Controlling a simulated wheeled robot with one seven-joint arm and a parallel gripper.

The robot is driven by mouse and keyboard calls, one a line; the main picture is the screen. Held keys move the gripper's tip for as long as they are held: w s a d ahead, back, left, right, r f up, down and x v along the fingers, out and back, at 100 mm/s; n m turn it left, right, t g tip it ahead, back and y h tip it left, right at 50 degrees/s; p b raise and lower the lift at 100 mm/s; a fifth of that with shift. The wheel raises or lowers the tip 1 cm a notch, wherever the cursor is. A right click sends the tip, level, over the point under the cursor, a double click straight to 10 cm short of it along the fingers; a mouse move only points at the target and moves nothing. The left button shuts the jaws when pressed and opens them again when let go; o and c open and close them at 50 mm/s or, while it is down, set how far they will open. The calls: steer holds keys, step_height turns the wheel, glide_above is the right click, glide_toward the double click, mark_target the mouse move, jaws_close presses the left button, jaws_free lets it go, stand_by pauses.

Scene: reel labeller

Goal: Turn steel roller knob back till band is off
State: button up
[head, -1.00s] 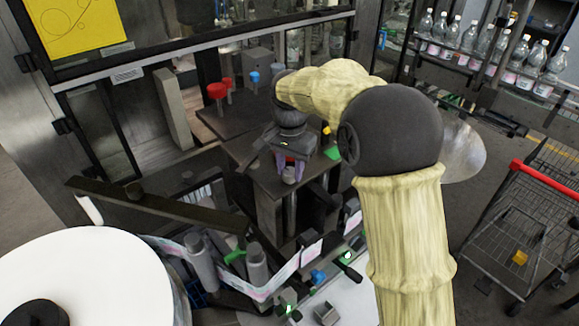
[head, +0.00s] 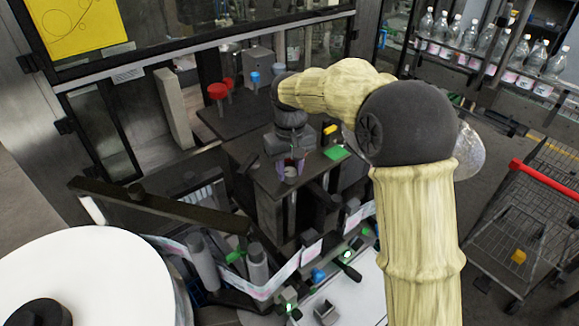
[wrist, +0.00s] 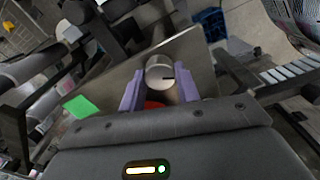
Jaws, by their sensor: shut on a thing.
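The steel roller knob (wrist: 160,72) is a short silver cylinder with a dark mark on its face, between the purple fingers of my gripper (wrist: 160,90) in the wrist view. My gripper is shut on it, one finger on each side. In the head view my gripper (head: 291,168) points down at the knob (head: 291,173) on the dark machine top. The pale printed label band (head: 268,286) runs past grey upright rollers (head: 257,266) at the front of the machine. Whether it touches the knob's roller is hidden.
A large white reel (head: 90,275) fills the lower left. A dark bar (head: 160,208) crosses left of my gripper. Red (head: 217,91) and blue (head: 255,77) knobs stand behind, and a green patch (head: 336,152) lies right. A wire cart (head: 530,220) stands at right.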

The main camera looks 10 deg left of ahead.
steer(key=n, duration=0.5)
steer(key=shift+r+n+p, duration=0.15)
steer(key=shift+n+p, duration=0.15)
steer(key=shift+p, duration=0.1)
steer(key=n+p, duration=0.1)
steer(key=n, duration=0.4)
steer(key=n+p, duration=0.1)
steer(key=n, duration=0.4)
steer(key=shift+r+n+p, duration=0.1)
steer(key=shift+n+p, duration=0.3)
steer(key=n+p, duration=0.1)
steer(key=n, duration=0.4)
steer(key=shift+n, duration=0.3)
steer(key=o, duration=1)
steer(key=shift+f, duration=0.2)
steer(key=shift+r, duration=0.1)
